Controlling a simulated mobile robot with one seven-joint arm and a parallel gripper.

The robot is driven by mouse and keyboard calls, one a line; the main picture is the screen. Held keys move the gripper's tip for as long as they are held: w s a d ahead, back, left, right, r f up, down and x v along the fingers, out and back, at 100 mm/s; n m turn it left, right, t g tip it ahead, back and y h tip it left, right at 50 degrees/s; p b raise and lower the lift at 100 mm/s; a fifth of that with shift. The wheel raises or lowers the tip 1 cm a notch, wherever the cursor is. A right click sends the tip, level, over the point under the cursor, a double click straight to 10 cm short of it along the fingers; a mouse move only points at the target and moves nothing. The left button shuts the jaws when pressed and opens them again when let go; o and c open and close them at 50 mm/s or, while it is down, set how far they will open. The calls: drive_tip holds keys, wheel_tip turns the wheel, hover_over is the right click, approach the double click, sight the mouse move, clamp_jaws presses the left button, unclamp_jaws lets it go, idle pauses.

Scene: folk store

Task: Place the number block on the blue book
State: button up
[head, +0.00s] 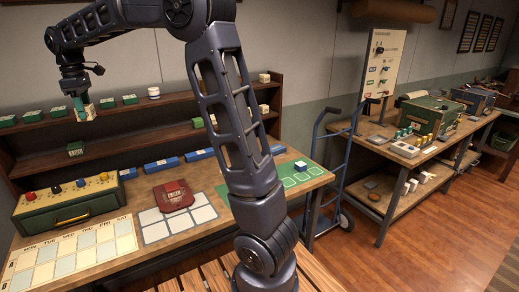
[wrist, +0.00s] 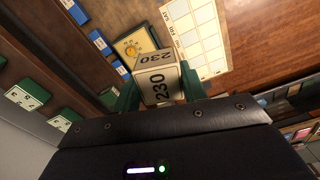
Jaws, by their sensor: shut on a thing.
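My gripper (head: 82,106) is raised at the upper left of the head view, in front of the shelves and above the bench. Its green fingers are shut on a cream number block (head: 90,112). In the wrist view the block (wrist: 161,86) shows "230" on two faces, between the fingers. Several flat blue items lie along the back of the bench, such as one at the middle (head: 162,165) and one farther right (head: 201,155). They also show in the wrist view (wrist: 100,42). I cannot tell which is the blue book.
A green box with coloured knobs (head: 66,205) stands at the bench's left. A red device (head: 173,196) sits by a white grid (head: 180,224). A weekday chart (head: 72,252) lies in front. Green-and-white boxes line the shelf (head: 130,120). A hand truck (head: 338,165) stands right.

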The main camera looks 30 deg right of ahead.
drive_tip(key=w+d+m, duration=0.2)
drive_tip(key=w+d, duration=0.5)
drive_tip(key=d, duration=0.3)
drive_tip(key=w+d+m, duration=0.2)
drive_tip(key=w+d, duration=0.5)
drive_tip(key=d, duration=0.3)
drive_tip(key=w+d+m, duration=0.2)
drive_tip(key=w+d, duration=0.1)
drive_tip(key=d, duration=0.8)
drive_tip(key=w+d+m, duration=0.2)
drive_tip(key=d, duration=0.9)
drive_tip(key=m, duration=0.7)
hover_over(276, 148)
drive_tip(key=f, duration=3.8)
drive_tip(key=shift+w+d+f, duration=0.1)
drive_tip(key=shift+w+d, duration=0.1)
drive_tip(key=shift+f, duration=0.15)
drive_tip(key=o, duration=1)
drive_tip(key=shift+c, duration=0.2)
